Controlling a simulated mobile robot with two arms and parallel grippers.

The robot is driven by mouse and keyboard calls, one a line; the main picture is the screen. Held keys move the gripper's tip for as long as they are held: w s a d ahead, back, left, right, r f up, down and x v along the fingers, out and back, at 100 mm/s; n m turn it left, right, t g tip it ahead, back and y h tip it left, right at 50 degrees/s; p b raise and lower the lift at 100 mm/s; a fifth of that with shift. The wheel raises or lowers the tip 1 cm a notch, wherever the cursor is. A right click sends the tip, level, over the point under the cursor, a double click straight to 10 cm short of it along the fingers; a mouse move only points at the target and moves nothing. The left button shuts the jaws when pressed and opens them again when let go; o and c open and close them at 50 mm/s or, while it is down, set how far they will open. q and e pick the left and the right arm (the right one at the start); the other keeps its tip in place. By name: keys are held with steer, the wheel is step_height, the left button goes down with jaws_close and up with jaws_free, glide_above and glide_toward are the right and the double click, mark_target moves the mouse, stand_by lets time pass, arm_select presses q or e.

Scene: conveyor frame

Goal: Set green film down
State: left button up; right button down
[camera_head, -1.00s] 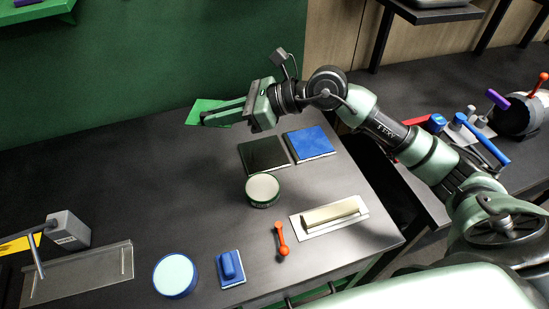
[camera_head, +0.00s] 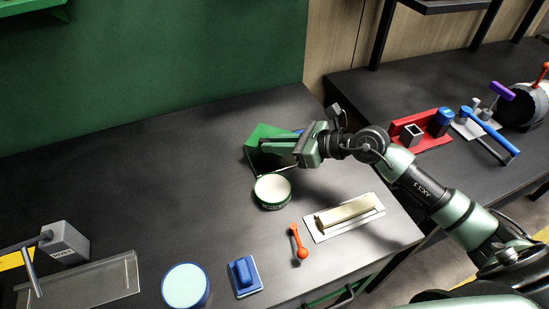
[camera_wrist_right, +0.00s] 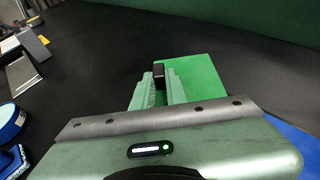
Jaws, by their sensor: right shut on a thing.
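The green film (camera_head: 262,134) is a flat bright green square at the back of the dark table. My right gripper (camera_head: 264,147) is shut on it, with its fingers pointing left across it. In the right wrist view the film (camera_wrist_right: 205,75) spreads out beyond and to the right of the fingers (camera_wrist_right: 158,92), and a small dark block shows between them. The film covers most of the dark square pad. Whether it touches the pad, I cannot tell. The blue pad (camera_wrist_right: 292,130) lies beside it, mostly hidden by my gripper in the head view. My left gripper is not in view.
A round green-rimmed tin (camera_head: 272,190) stands just in front of the film. Nearer are an orange spoon (camera_head: 298,243), a beige bar on a white plate (camera_head: 350,215), a blue-handled block (camera_head: 245,276) and a blue round tin (camera_head: 186,286). The table's left middle is clear.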

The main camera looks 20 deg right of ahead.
mark_target(274, 166)
steer(key=shift+f, duration=0.8)
step_height(274, 166, down, 4)
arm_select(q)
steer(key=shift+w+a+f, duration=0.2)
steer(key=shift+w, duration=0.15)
arm_select(e)
steer(key=shift+f+b, duration=0.15)
steer(key=shift+b, duration=0.25)
steer(key=c, duration=1.4)
jaws_free()
steer(key=shift+c, duration=0.2)
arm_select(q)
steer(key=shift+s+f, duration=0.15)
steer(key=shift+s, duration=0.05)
